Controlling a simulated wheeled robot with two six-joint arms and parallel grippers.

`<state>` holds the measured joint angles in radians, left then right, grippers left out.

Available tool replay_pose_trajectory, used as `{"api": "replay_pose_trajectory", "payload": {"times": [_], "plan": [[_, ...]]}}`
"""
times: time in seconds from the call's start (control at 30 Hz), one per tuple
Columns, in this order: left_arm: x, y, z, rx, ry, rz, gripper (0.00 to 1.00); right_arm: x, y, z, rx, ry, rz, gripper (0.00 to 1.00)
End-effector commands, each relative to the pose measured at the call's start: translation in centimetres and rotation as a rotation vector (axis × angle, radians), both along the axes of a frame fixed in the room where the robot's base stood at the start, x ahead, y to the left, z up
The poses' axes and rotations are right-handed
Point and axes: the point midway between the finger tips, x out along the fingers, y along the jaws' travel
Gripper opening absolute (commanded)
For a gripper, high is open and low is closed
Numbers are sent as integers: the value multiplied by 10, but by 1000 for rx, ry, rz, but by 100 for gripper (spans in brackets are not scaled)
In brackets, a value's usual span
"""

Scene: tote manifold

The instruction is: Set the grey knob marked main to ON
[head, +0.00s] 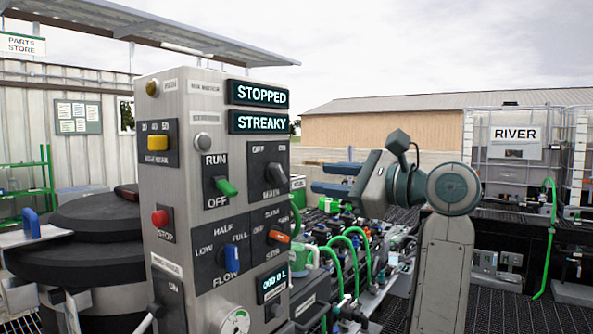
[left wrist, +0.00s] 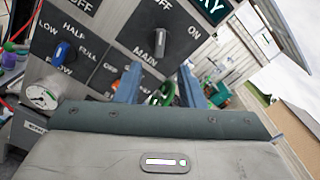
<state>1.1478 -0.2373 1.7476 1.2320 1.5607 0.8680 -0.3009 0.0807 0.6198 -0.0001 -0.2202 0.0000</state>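The grey knob marked MAIN (head: 274,175) is on a dark plate at the upper right of the grey control panel (head: 180,125). In the left wrist view the MAIN knob (left wrist: 160,40) stands roughly upright, pointing toward OFF above it; ON is at its right. My left gripper (head: 322,179) is to the right of the panel, apart from the knob, its two blue fingers spread and empty, pointing at the panel. In the left wrist view, the left gripper (left wrist: 160,88) has its fingers below the MAIN label, with a gap between them. My right gripper is not in view.
Close to MAIN are the green RUN/OFF switch (head: 226,187), the orange STIR knob (head: 279,237) and the blue FLOW knob (head: 231,258). Displays above read STOPPED (head: 259,94) and STREAKY (head: 258,122). Green hoses (head: 350,250) and pipework lie right of the panel.

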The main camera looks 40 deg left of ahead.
Motion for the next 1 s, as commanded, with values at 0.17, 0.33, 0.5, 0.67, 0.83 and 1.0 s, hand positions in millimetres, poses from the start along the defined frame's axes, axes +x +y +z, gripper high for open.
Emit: {"api": "replay_pose_trajectory", "payload": {"times": [0.17, 0.33, 0.5, 0.67, 0.83, 1.0], "plan": [[-5, 35, 6, 5, 1, 6, 35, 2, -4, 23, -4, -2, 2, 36], [-8, 62, 5, 6, 3, 5, 35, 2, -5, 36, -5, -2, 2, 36], [-9, 80, 3, 5, 3, 3, 35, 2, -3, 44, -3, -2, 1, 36], [-10, 87, 2, 3, 3, 1, 35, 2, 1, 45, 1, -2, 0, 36], [-10, 87, 1, 3, 3, 1, 35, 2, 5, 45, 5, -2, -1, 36], [-10, 87, 1, 3, 3, 1, 22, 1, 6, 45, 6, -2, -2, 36]]}}
